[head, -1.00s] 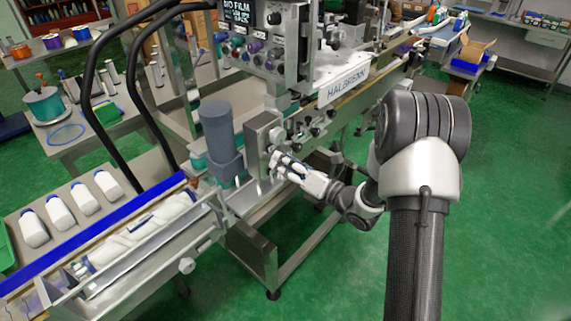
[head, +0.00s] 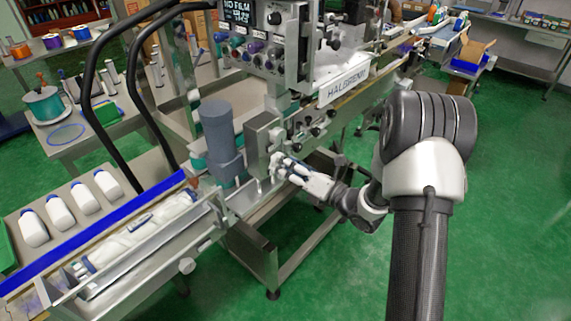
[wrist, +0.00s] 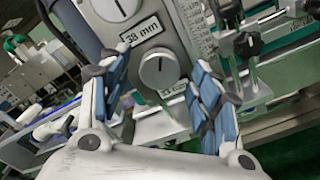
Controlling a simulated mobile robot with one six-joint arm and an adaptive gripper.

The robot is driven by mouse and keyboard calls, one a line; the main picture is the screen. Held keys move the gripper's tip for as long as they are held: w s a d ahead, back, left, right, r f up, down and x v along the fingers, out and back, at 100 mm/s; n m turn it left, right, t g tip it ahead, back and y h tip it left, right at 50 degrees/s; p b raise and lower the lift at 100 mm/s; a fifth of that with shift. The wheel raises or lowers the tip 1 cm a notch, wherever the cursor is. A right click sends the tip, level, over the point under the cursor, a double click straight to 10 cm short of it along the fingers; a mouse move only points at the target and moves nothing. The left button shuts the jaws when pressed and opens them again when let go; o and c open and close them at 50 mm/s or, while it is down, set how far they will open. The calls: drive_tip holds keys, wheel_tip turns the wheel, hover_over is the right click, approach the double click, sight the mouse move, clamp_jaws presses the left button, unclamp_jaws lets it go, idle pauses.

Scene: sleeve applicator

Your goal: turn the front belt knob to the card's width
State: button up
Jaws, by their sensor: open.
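In the wrist view, a grey round knob (wrist: 160,69) with a dark pointer line sits on the grey housing, its line close to upright. A label reading "38 mm" (wrist: 142,35) is just above it. A second knob (wrist: 116,8) is higher up, cut by the picture's top edge. My gripper (wrist: 157,74) is open, with one blue-padded finger on each side of the lower knob. Contact with it cannot be told. In the head view, my gripper (head: 279,166) is at the front face of the grey box (head: 258,140), hiding the knobs there.
A grey cylindrical motor (head: 218,130) stands left of the box. The conveyor (head: 125,265) with a white bottle runs to the lower left. Small black clamp knobs (head: 315,132) are right of my gripper. Green floor in front is clear.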

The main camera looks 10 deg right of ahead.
drive_tip(key=v, duration=1.1)
drive_tip(key=w+d+r+m+g+h, duration=0.1)
drive_tip(key=w+d+r+m+h, duration=0.2)
drive_tip(key=w+r+m+h, duration=0.35)
drive_tip(key=s+d+r+m+g+h, duration=0.15)
drive_tip(key=s+r+m+h, duration=0.4)
drive_tip(key=m, duration=0.65)
drive_tip(key=s+a+m+g, duration=0.2)
drive_tip(key=s+a+m, duration=0.2)
drive_tip(key=s, duration=0.5)
drive_tip(key=s+a+m+g+y, duration=0.1)
drive_tip(key=s+a+m+g, duration=0.2)
drive_tip(key=s+m, duration=0.4)
drive_tip(key=s+a+m+g, duration=0.2)
drive_tip(key=s+a+m, duration=0.2)
drive_tip(key=s, duration=0.7)
drive_tip(key=shift+s+a+f+m, duration=0.25)
drive_tip(key=shift+a+f+m, duration=0.1)
drive_tip(key=shift+m, duration=0.4)
